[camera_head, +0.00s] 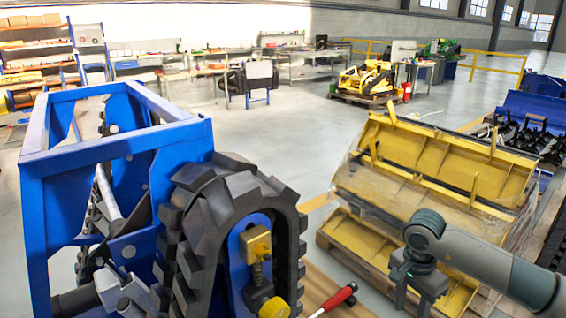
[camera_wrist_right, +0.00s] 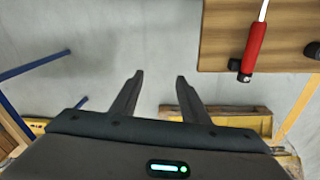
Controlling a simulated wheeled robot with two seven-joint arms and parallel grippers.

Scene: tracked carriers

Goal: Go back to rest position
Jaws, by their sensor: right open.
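My right gripper (camera_head: 411,300) hangs at the lower right of the head view, in front of the yellow buckets. In the right wrist view its two fingers (camera_wrist_right: 158,78) are apart, with only grey floor between them, so it is open and empty. A red-handled tool (camera_head: 338,298) lies on a wooden surface (camera_head: 322,279) to the left of the gripper. The same tool (camera_wrist_right: 254,46) shows at the upper right of the wrist view, apart from the fingers. My left gripper is not in view.
A blue carrier frame (camera_head: 110,150) with a black rubber track (camera_head: 232,190) fills the left front. Yellow buckets (camera_head: 440,165) on pallets stand close behind my right arm. Shelves, benches and a yellow machine (camera_head: 367,78) are far back. The floor between is clear.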

